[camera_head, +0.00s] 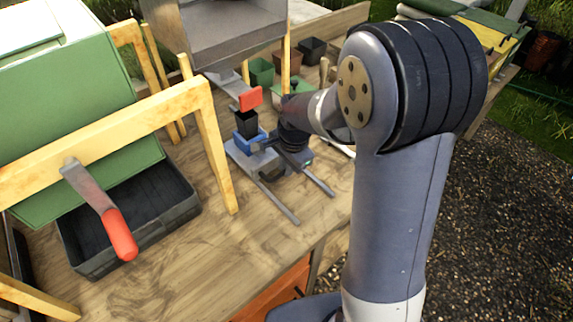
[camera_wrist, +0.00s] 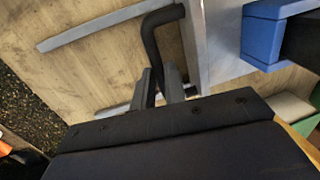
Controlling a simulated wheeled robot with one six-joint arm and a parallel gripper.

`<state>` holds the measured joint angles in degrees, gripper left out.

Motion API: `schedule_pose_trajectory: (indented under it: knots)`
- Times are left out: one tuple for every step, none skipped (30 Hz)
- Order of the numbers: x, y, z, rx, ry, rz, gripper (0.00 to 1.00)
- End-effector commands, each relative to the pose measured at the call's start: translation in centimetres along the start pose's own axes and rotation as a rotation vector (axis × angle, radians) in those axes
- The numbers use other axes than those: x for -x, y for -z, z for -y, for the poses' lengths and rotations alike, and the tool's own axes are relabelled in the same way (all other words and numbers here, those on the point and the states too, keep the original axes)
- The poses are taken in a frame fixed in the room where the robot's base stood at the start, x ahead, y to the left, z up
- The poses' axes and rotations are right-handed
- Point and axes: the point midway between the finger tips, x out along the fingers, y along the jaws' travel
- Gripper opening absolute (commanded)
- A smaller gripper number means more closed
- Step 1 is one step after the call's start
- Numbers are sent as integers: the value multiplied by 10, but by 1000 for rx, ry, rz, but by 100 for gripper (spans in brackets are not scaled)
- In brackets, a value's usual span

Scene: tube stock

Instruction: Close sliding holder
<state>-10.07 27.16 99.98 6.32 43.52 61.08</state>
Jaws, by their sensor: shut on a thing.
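The sliding holder is a grey metal carriage (camera_head: 252,162) on two flat rails (camera_head: 279,203) on the wooden bench. A blue block (camera_head: 243,145) with a black square pot (camera_head: 246,124) sits on it. In the wrist view the carriage edge (camera_wrist: 218,40), a rail (camera_wrist: 105,27) and the blue block (camera_wrist: 262,38) show. A black bent handle (camera_wrist: 150,42) comes off the carriage. My gripper (camera_wrist: 160,84) is shut on this handle. In the head view my wrist hides the handle and fingertips. The rails reach out past the carriage toward the bench's front edge.
A red block (camera_head: 250,98) on a grey metal arm hangs above the pot. A wooden frame (camera_head: 120,130) with a red-handled trowel (camera_head: 115,225) and a black tray (camera_head: 130,222) stand at left. Several small pots (camera_head: 262,72) are behind. Bare bench lies in front.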

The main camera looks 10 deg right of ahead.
Motion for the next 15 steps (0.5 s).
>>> schedule_pose_trajectory:
  knots:
    - [0,0,0,0,0,0,3]
    - [0,0,0,0,0,0,1]
    - [0,0,0,0,0,0,0]
    - [0,0,0,0,0,0,0]
    - [0,0,0,0,0,0,0]
    - [0,0,0,0,0,0,0]
    - [0,0,0,0,0,0,0]
    - [0,0,0,0,1,0,0]
    - [0,0,0,0,1,0,0]
    - [0,0,0,0,1,0,0]
    - [0,0,0,0,1,0,0]
    - [0,0,0,0,1,0,0]
    - [0,0,0,0,1,0,0]
    - [0,0,0,0,1,0,0]
    - [0,0,1,0,1,0,0]
